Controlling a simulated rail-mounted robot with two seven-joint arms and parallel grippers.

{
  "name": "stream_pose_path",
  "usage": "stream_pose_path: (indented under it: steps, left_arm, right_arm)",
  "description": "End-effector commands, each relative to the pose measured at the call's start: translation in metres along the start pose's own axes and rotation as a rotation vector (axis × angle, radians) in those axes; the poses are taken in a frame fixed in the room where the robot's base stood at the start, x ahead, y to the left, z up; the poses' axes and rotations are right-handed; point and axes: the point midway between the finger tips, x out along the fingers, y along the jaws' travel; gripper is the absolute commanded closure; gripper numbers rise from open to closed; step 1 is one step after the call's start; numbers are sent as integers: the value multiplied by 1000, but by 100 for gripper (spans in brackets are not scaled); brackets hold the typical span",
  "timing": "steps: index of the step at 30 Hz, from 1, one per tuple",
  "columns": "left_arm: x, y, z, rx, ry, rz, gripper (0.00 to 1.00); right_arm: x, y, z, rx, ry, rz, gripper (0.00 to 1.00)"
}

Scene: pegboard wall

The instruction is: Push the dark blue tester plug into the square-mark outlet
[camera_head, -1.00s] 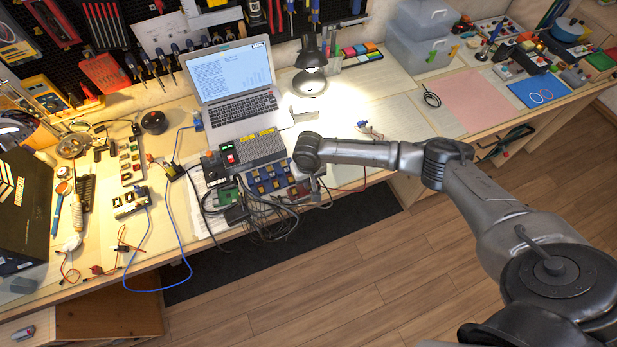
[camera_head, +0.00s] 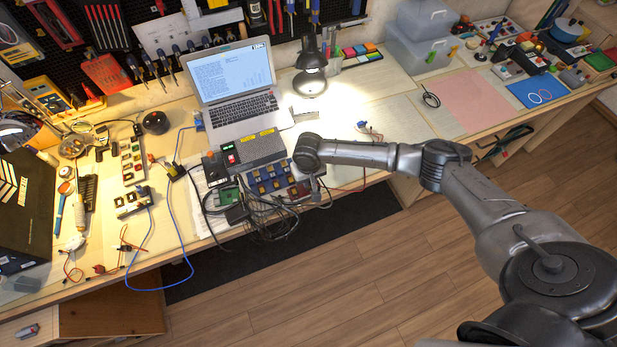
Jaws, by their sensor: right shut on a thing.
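My right gripper (camera_head: 318,192) points down at the right end of a cluster of dark blue modules (camera_head: 268,180) on the workbench. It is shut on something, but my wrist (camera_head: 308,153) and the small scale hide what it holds. I cannot make out the dark blue tester plug for certain. A pale strip with several square sockets or switches (camera_head: 131,163) lies left of the laptop, and a shorter grey block with dark openings (camera_head: 132,201) lies in front of it. No square mark can be read, so I cannot tell which outlet bears it. My left gripper is not in view.
Dark cables (camera_head: 265,222) bunch at the bench's front edge, close to the gripper. An open laptop (camera_head: 235,85) and a lit desk lamp (camera_head: 311,80) stand behind. A blue cable (camera_head: 185,235) hangs over the edge.

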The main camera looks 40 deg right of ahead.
Motion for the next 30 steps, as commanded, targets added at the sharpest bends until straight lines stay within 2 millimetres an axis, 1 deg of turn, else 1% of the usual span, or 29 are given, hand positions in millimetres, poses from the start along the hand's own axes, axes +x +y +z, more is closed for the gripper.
stream_pose_path:
  steps: [17, 30]
  left_arm:
    - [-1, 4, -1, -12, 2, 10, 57]
    - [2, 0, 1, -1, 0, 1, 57]
  right_arm:
    - [1, 0, 0, 0, 0, 0, 100]
    - [9, 0, 0, 0, -1, -1, 100]
